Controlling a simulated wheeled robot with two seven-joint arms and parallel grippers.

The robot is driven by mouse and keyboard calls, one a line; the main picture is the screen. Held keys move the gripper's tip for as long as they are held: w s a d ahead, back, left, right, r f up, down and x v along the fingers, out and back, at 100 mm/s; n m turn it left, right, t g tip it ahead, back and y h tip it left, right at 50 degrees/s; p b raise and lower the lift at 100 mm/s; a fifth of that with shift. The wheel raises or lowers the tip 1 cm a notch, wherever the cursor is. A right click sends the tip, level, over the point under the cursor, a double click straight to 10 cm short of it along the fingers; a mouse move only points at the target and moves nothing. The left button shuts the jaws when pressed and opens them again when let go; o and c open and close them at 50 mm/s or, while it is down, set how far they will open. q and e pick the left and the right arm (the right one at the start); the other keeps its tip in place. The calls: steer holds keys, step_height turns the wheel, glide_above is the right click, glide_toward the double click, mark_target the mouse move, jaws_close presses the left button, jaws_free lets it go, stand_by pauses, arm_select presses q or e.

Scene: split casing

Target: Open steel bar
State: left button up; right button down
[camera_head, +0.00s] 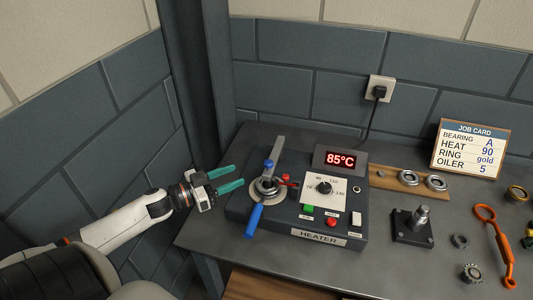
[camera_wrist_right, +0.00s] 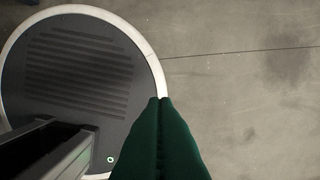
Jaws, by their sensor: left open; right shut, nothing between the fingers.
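The heater (camera_head: 345,221) is a dark box on the bench, marked HEATER. A grey steel bar (camera_head: 277,149) stands at its left side, running up and back over a round metal seat (camera_head: 259,197) with a ring-like part on it. A blue knob (camera_head: 268,163) shows by the bar, and a blue handle (camera_head: 254,221) sticks out toward the front. My left gripper (camera_head: 236,177) is open, its teal fingers pointing right, just left of the bar and apart from it. My right gripper (camera_wrist_right: 160,98) is shut and empty over the floor in the right wrist view.
The display (camera_head: 341,159) reads 85°C. The heater carries a dial (camera_head: 324,188), a green button (camera_head: 308,209) and a red button (camera_head: 331,221). To the right are bearings on a wooden board (camera_head: 389,178), a black post base (camera_head: 412,228), an orange tool (camera_head: 494,235) and a job card (camera_head: 468,150).

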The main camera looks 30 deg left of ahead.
mark_target(268, 161)
arm_select(q)
steer(key=x, duration=0.3)
steer(key=p+x, duration=0.1)
steer(key=x, duration=0.3)
steer(key=p+x, duration=0.1)
steer(key=x, duration=0.2)
steer(key=shift+w+d+r, duration=0.15)
steer(key=shift+d+r, duration=0.1)
steer(key=shift+d, duration=0.2)
steer(key=shift+w+d, duration=0.25)
steer(key=shift+w, duration=0.1)
steer(key=shift+f, duration=0.1)
arm_select(e)
steer(key=shift+s+d+r, duration=0.2)
steer(key=shift+s+r, duration=0.1)
steer(key=shift+r, duration=0.25)
steer(key=shift+s+d+r, duration=0.15)
steer(key=shift+s+r, duration=0.15)
steer(key=shift+r, duration=0.2)
arm_select(q)
steer(key=c, duration=0.8)
jaws_close()
arm_select(e)
steer(key=shift+d, duration=0.4)
